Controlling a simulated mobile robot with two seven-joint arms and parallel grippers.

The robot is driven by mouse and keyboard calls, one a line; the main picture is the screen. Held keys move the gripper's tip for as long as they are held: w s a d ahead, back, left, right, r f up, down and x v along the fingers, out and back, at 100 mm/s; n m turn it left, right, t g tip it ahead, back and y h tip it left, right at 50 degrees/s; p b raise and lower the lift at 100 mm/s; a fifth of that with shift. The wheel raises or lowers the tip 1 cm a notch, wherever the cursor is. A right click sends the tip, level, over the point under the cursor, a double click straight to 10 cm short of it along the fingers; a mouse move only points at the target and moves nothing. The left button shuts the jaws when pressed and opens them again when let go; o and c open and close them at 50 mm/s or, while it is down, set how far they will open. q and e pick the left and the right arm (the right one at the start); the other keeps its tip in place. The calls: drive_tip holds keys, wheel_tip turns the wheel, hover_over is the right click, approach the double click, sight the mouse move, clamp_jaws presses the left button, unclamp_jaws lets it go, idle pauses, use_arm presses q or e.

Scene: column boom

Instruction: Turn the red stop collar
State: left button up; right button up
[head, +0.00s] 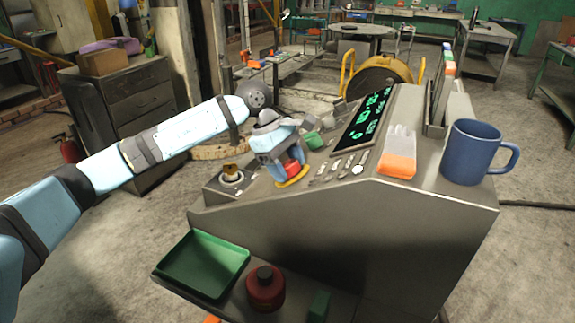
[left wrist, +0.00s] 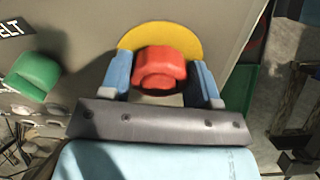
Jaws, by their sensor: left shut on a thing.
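The red stop collar (left wrist: 158,66) sits on a yellow disc (left wrist: 187,38) on the sloped face of the grey console (head: 330,216). In the head view the red collar (head: 291,169) shows partly, with the yellow disc (head: 292,180) under it. My left gripper (left wrist: 161,78) is shut on the collar, one blue finger on each side. In the head view my left gripper (head: 280,162) comes down on the collar from above and hides part of it. My right gripper is not in view.
A green knob (left wrist: 36,76) is beside the collar. A blue mug (head: 470,152) and an orange-and-white item (head: 398,155) stand on the console top. A green tray (head: 203,264) and a red container (head: 265,288) are on the lower shelf.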

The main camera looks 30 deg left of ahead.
use_arm(q)
drive_tip(key=o, duration=0.9)
drive_tip(key=shift+f, duration=0.1)
drive_tip(key=v, duration=1.4)
drive_tip(key=shift+d, duration=0.1)
